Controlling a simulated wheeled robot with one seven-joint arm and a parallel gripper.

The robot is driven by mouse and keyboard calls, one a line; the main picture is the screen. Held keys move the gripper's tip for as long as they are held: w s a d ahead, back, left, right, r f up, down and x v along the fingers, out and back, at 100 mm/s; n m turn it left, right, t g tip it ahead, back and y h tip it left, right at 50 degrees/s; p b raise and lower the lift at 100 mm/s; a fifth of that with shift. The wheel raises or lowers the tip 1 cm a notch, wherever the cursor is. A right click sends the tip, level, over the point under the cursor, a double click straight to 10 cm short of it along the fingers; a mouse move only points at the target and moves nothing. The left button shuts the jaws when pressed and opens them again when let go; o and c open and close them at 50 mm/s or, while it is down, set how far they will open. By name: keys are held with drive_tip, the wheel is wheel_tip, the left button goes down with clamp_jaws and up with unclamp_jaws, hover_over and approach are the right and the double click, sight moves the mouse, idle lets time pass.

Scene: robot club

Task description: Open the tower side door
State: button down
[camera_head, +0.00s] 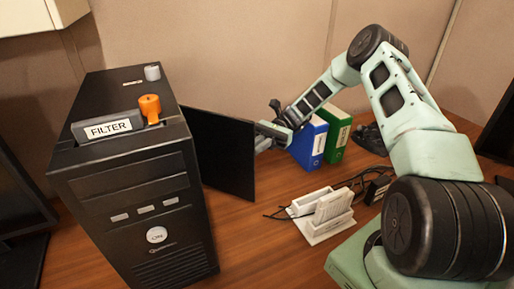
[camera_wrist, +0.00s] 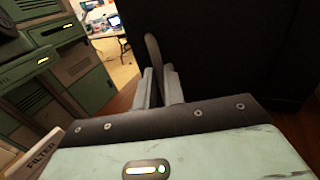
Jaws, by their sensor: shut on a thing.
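The black computer tower (camera_head: 135,185) stands on the desk at the left of the head view. Its black side door (camera_head: 224,153) is swung out from the tower's right side at a wide angle. A dark panel that looks like this door fills the right of the wrist view (camera_wrist: 225,50). My gripper (camera_head: 259,138) is at the door's outer edge; its fingers (camera_wrist: 160,86) are closed around a thin dark upright piece (camera_wrist: 152,55), which seems to be the door's handle. The exact contact is small in the head view.
Blue (camera_head: 308,142) and green (camera_head: 335,135) binders stand just behind my gripper. A white card holder (camera_head: 326,215) and black cables lie in front of the door. An orange knob (camera_head: 150,107) and a FILTER-labelled part (camera_head: 107,129) are on the tower's top.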

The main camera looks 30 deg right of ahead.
idle(0.3)
drive_tip(key=c, duration=1.5)
unclamp_jaws()
drive_tip(key=shift+r, duration=0.1)
drive_tip(key=b, duration=0.1)
approach(243, 124)
drive_tip(key=x, duration=0.3)
drive_tip(key=shift+w+a+f, duration=0.15)
drive_tip(key=shift+a+f, duration=0.05)
drive_tip(key=shift+a, duration=0.3)
